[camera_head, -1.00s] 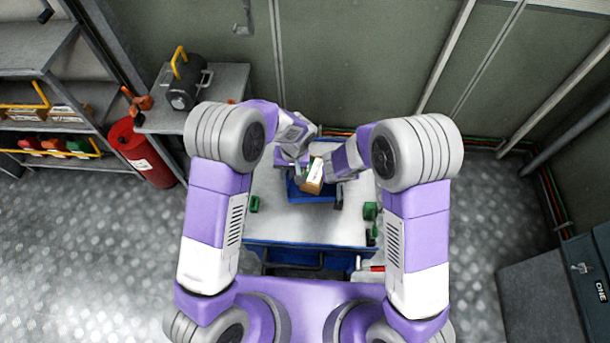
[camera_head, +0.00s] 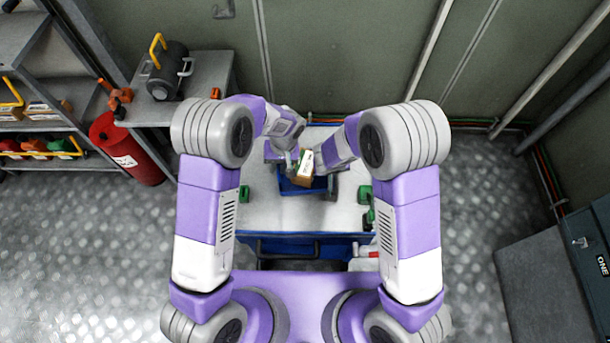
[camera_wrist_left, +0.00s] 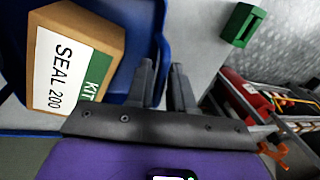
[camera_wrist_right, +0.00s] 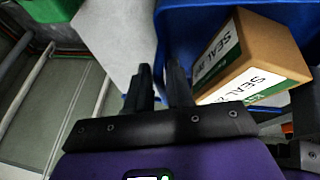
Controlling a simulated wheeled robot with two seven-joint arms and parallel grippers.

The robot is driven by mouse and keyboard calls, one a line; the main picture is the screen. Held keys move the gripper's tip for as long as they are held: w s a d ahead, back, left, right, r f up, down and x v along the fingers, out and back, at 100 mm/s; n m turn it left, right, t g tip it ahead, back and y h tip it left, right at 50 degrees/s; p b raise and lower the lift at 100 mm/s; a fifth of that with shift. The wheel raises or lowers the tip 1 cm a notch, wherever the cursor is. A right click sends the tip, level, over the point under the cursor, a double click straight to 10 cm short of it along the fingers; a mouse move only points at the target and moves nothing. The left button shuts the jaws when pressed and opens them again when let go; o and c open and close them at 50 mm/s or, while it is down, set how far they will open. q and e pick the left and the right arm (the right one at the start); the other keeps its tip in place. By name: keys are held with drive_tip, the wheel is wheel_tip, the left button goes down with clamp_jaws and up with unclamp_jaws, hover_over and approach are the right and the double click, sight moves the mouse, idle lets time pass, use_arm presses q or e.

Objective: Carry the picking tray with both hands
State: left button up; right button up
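The picking tray (camera_head: 290,188) is a blue open tray over the pale top of a blue cart, partly hidden by my arms. A brown carton (camera_head: 302,180) with a white and green label sits in it. In the left wrist view, the tray's blue wall (camera_wrist_left: 150,20) runs between the fingers of my left gripper (camera_wrist_left: 164,85), which look closed on it. In the right wrist view, the tray's edge (camera_wrist_right: 170,40) runs between the fingers of my right gripper (camera_wrist_right: 160,85), also apparently closed on it. Whether the tray touches the top is unclear.
The cart top (camera_head: 265,215) has a green block (camera_head: 244,193) at its left and more green items (camera_head: 366,193) at its right. A red cylinder (camera_head: 125,150) and a side table (camera_head: 210,85) stand to the left. A grey cabinet (camera_head: 540,290) stands at right.

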use_arm(q)
drive_tip(key=shift+o, duration=1.4)
drive_tip(key=shift+r, duration=0.1)
use_arm(e)
drive_tip(key=shift+o, duration=1.4)
drive_tip(key=shift+r, duration=0.1)
use_arm(q)
drive_tip(key=shift+r, duration=0.1)
use_arm(e)
drive_tip(key=shift+r, duration=0.2)
use_arm(q)
wheel_tip(320, 180, up, 12)
drive_tip(key=d, duration=0.2)
drive_tip(key=shift+w+d+f, duration=0.15)
drive_tip(key=shift+f, duration=0.05)
use_arm(e)
drive_tip(key=v, duration=1.1)
drive_tip(key=shift+s+r, duration=0.2)
drive_tip(key=shift+r, duration=0.1)
